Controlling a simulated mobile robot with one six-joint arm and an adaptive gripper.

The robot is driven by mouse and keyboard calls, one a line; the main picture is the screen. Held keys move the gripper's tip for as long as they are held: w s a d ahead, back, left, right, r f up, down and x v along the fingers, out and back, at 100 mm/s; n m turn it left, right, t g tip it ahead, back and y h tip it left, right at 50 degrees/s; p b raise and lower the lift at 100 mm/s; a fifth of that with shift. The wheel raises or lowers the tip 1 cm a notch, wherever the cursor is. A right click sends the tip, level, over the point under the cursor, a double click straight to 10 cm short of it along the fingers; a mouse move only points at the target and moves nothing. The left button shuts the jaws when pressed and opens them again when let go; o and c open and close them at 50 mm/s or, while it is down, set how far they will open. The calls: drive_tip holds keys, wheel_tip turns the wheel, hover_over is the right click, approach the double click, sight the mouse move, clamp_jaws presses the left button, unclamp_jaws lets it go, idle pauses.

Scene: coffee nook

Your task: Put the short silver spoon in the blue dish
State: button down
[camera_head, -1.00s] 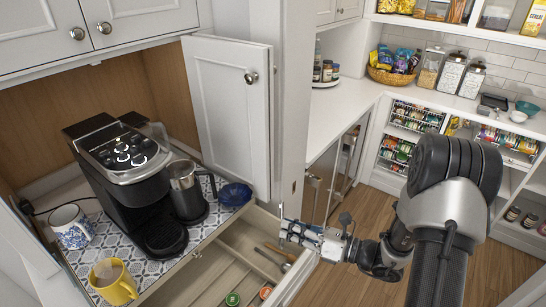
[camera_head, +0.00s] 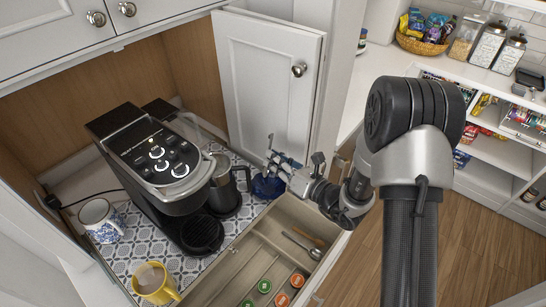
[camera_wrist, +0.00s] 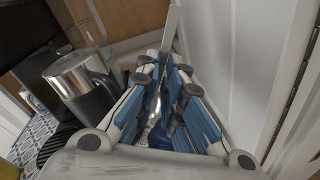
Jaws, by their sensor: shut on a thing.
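The blue dish (camera_head: 266,187) sits on the patterned mat at the right of the cabinet, next to the steel jug. My gripper (camera_head: 278,160) is directly above the dish, near the open cabinet door. In the wrist view, my gripper (camera_wrist: 163,88) is shut on a thin silver thing, which looks like the short silver spoon (camera_wrist: 155,102). The fingers hide much of it. Part of the blue dish (camera_wrist: 160,140) shows below the fingers. I cannot tell whether the spoon touches the dish.
A steel jug (camera_head: 226,190) stands just left of the dish, beside the coffee machine (camera_head: 150,165). The cabinet door (camera_head: 268,80) is close behind my gripper. The open drawer (camera_head: 235,262) below holds another spoon (camera_head: 301,243) and several coloured pods.

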drive_tip(key=b, duration=0.6)
hover_over(275, 194)
drive_tip(key=f, duration=0.9)
drive_tip(key=shift+w, duration=0.2)
drive_tip(key=c, duration=1.6)
unclamp_jaws()
drive_tip(key=shift+c, duration=0.2)
drive_tip(key=shift+r, duration=0.15)
wheel_tip(275, 194, up, 7)
drive_tip(key=p, duration=0.5)
